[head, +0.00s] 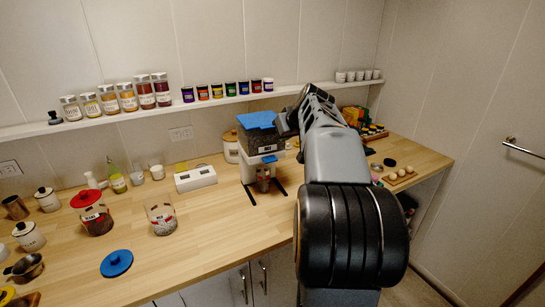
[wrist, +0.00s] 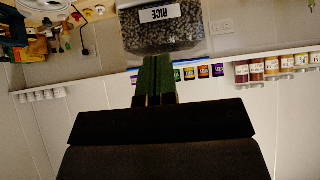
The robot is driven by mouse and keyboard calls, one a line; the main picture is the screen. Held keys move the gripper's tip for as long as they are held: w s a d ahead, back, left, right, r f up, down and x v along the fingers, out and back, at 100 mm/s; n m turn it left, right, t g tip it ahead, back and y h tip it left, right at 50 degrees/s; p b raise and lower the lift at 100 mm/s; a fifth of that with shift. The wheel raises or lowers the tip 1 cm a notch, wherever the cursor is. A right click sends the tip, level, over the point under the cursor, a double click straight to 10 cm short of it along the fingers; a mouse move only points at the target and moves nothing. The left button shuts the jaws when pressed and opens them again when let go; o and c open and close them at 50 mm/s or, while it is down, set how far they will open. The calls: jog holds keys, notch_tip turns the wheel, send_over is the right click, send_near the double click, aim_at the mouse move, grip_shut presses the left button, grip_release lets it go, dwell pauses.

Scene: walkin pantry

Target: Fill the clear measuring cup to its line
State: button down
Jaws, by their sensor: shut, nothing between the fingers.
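A dispenser with a blue lid and dark grains in its clear hopper (head: 257,142) stands on the counter. Its hopper, labelled RICE, also shows upside down in the wrist view (wrist: 165,40). A small clear cup (head: 263,183) stands under the spout and appears to be the measuring cup; it looks dark inside, but its line and fill level are too small to read. My gripper (wrist: 153,62) is shut and empty, its green fingertips close to the hopper; contact cannot be told. In the head view my arm hides most of the gripper beside the dispenser.
A clear open jar (head: 162,221), a red-lidded jar (head: 94,219) and a loose blue lid (head: 116,263) stand on the counter at left. A white box (head: 196,178) sits behind. A shelf (head: 210,104) of jars runs along the wall. The counter's front middle is clear.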

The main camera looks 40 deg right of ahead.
dwell(0.4)
jog(key=p, duration=0.2)
send_over(270, 159)
jog(key=s, duration=0.2)
notch_tip(270, 159, down, 7)
jog(key=shift+s+a+f, duration=0.1)
jog(key=shift+s+f, duration=0.05)
jog(key=shift+f, duration=1.95)
